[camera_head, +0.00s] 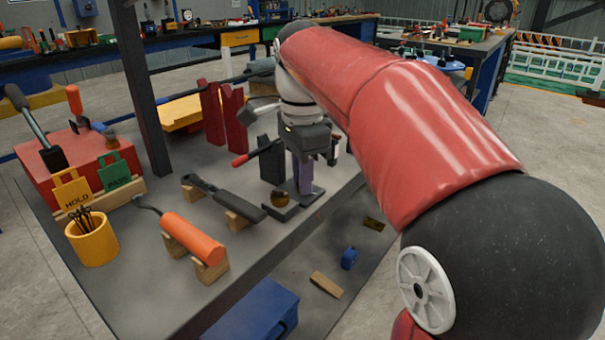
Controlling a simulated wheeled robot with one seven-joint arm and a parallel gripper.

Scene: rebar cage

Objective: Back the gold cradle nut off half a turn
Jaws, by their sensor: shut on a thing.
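A small gold-brown round piece (280,199), which looks like the gold cradle nut, sits on a dark block near the bench's front edge. My gripper (303,186) points down just right of it, beside an upright purple part (305,176). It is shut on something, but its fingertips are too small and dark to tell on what. A gap shows between the gold piece and my gripper. A bar with a red end (240,160) sticks out left of the gripper; I cannot tell whether it is held.
The grey bench (150,280) holds an orange-handled tool (193,238) on wooden blocks, a black-handled tool (223,198), a yellow cup (92,238) and a red box (75,160). A dark post (143,90) stands behind. A blue bin (253,312) is at the front.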

